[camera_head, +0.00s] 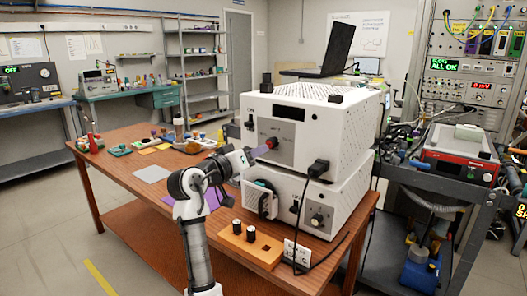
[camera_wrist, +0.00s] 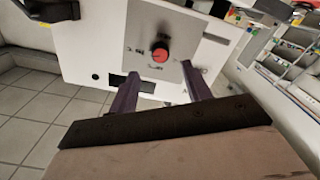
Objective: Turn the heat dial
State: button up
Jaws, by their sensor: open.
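A red dial (camera_wrist: 159,52) sits on a grey panel on the white front of a machine in the wrist view. Small dark marks surround it, too small to read. In the head view the red dial (camera_head: 272,143) is on the upper white unit (camera_head: 311,117), just beyond my fingertips. My gripper (camera_wrist: 160,72) is open, with its two dark purple fingers apart. The dial shows between and just past the fingertips, and nothing is held. In the head view my gripper (camera_head: 259,152) points at the dial; whether it touches cannot be told.
An orange block (camera_head: 250,245) with two black knobs lies on the wooden table (camera_head: 128,165).

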jog(key=v, duration=0.6)
jog(key=shift+b, duration=0.3)
jog(key=shift+s+a, duration=0.1)
